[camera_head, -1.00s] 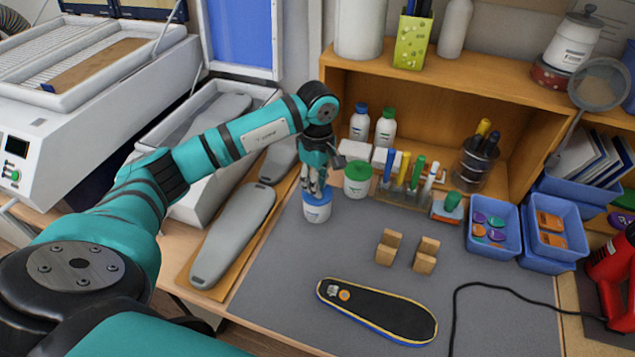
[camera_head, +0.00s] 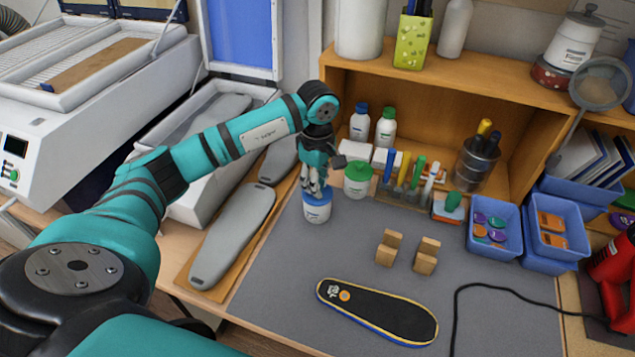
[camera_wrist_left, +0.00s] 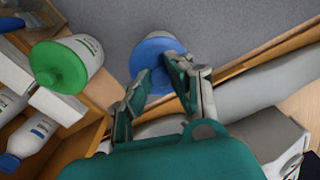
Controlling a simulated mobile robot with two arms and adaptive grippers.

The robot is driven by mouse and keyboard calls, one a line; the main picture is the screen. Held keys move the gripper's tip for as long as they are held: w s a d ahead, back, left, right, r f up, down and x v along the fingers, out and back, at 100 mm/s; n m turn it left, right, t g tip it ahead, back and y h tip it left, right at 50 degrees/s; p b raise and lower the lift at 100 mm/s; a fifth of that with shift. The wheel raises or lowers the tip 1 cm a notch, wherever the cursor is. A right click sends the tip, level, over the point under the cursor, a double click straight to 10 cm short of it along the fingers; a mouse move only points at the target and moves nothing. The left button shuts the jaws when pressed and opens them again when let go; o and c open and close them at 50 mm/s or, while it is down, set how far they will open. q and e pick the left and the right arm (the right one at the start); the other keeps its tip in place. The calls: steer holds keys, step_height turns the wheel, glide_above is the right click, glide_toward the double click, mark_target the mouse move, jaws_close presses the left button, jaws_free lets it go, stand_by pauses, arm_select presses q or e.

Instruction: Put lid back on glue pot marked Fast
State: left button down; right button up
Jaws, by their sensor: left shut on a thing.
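A white glue pot (camera_head: 317,213) stands upright on the grey mat, with a blue lid (camera_head: 312,198) on its top. My left gripper (camera_head: 314,188) points down over it, its fingers shut on the blue lid. The left wrist view shows the fingers (camera_wrist_left: 160,88) at the edge of the blue lid (camera_wrist_left: 156,57). Whether the lid is seated fully I cannot tell. A second white pot (camera_head: 357,187) with a green lid (camera_head: 357,173) stands just right of it. The pots' label words are too small to read. My right gripper is out of view.
Blue-capped and green-capped bottles (camera_head: 386,128) stand behind, by the shelf (camera_head: 440,78). A rack of coloured tools (camera_head: 405,190) is to the right. Grey insole forms (camera_head: 232,235) lie left. Wooden blocks (camera_head: 389,247) and a black insole (camera_head: 377,311) lie in front on the mat (camera_head: 300,270).

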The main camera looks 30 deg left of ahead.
arm_select(q)
steer(key=c, duration=1.1)
jaws_free()
steer(key=shift+c, duration=0.2)
steer(key=shift+o, duration=0.3)
steer(key=o, duration=0.4)
steer(key=shift+o, duration=0.2)
steer(key=shift+r, duration=0.1)
steer(key=shift+r+p, duration=1.85)
steer(key=shift+r, duration=1.55)
